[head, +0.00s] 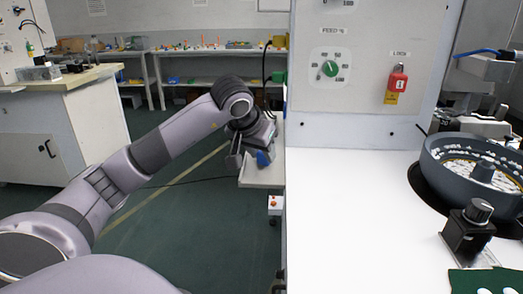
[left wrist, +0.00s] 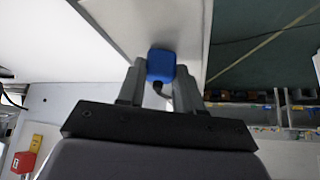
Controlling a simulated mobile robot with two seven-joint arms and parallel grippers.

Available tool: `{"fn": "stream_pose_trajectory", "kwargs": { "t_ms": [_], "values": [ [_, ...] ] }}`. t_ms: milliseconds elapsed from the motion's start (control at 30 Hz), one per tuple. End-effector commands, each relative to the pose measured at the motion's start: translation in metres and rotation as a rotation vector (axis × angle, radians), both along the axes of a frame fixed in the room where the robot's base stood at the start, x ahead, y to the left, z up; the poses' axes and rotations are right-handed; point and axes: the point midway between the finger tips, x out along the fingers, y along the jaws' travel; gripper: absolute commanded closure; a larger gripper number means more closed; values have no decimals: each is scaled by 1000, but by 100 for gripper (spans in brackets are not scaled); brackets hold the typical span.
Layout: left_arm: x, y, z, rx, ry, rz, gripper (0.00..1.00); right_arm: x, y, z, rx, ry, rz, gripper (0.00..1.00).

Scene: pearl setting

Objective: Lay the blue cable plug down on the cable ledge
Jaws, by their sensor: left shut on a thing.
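The blue cable plug (head: 262,159) is in my left gripper (head: 249,153), at the left side of the white machine. The left wrist view shows the plug (left wrist: 161,65) between the two grey fingers of the gripper (left wrist: 160,82), with a dark cable running from it. The gripper is shut on it. The cable ledge (head: 262,180) is a pale shelf on the machine's side, just below the gripper. Whether the plug touches the ledge cannot be told. My right gripper is not in view.
The white machine has a panel with a green dial (head: 330,68) and a red padlock (head: 398,80). A bowl feeder (head: 430,165) stands on its top at the right. A white cabinet (head: 50,135) is at the left. Open green floor lies between.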

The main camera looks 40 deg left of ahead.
Motion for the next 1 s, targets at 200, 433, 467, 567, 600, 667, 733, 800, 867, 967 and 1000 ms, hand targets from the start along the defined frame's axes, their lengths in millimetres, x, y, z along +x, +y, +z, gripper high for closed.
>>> {"fn": "stream_pose_trajectory", "kwargs": {
  "t_ms": [200,433,467,567,600,667,733,800,867,967,1000],
  "values": [
    [0,0,-2,1,-1,1,100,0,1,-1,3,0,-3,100],
    [0,0,-3,1,-1,1,36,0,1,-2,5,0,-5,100],
    [0,0,-4,1,-1,1,35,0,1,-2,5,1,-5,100],
    [0,0,-4,1,-1,1,35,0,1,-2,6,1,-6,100],
    [0,0,-4,1,-1,1,35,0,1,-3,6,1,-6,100],
    [0,0,-4,0,0,1,35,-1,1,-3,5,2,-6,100],
    [0,0,-3,1,-1,1,35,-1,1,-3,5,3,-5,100],
    [-3,0,2,2,-3,1,35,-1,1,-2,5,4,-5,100],
    [-6,-1,8,2,-5,1,35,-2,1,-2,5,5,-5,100],
    [-15,-3,22,4,-4,1,35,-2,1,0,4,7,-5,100],
    [-19,-4,29,3,-5,1,35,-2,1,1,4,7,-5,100]
  ]
}}
